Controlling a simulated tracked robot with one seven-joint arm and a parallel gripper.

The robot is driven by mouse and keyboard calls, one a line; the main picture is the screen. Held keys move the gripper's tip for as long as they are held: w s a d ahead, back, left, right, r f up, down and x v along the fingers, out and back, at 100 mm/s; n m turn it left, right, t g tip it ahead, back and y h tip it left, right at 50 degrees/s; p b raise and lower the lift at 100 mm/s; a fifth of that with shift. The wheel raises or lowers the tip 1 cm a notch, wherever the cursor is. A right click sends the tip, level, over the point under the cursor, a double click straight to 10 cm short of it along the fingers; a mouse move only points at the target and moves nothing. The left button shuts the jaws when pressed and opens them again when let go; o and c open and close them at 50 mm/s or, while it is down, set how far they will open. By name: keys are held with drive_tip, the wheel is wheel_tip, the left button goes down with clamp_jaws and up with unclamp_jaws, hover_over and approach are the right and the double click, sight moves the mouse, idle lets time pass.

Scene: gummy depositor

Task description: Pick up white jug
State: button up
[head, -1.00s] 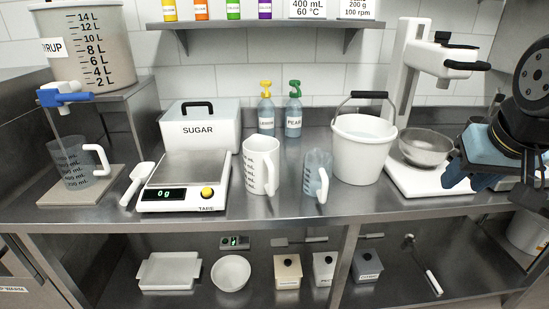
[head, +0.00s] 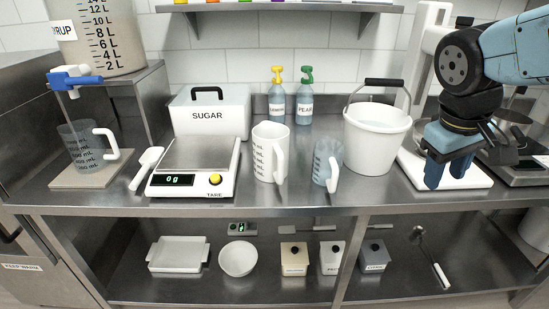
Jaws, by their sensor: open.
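The white jug (head: 266,153) stands upright on the steel counter, to the right of the scale, with its handle toward the right and dark markings on its side. My gripper (head: 444,172) hangs on the right, in front of the white stand mixer, pointing down with its blue fingers. It is open and well apart from the jug. Nothing shows between the fingers.
A clear jug (head: 325,163) stands close to the right of the white jug. A white bucket (head: 375,142) with its handle up stands between them and my gripper. The scale (head: 190,172) and sugar box (head: 213,112) are at left. Two pump bottles (head: 305,100) stand behind.

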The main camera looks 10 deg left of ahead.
drive_tip(key=w+a+f+n+h, duration=0.4)
drive_tip(key=w+a+n+h, duration=0.1)
drive_tip(key=a+n, duration=0.15)
drive_tip(key=n+t+h, duration=0.2)
drive_tip(key=n+t, duration=1.2)
drive_tip(key=n, duration=0.5)
approach(281, 171)
drive_tip(key=shift+y, duration=0.3)
drive_tip(key=x, duration=0.2)
drive_tip(key=f+x, duration=0.1)
drive_tip(key=x, duration=0.2)
drive_tip(key=shift+w+d, duration=0.2)
drive_tip(key=shift+w, duration=0.05)
drive_tip(key=shift+a+x, duration=0.15)
drive_tip(key=shift+x, duration=1.2)
drive_tip(key=shift+a+x, duration=0.1)
drive_tip(key=shift+x, duration=1.2)
drive_tip(key=shift+w+r, duration=0.1)
drive_tip(key=shift+w, duration=0.05)
drive_tip(key=shift+c, duration=0.3)
clamp_jaws()
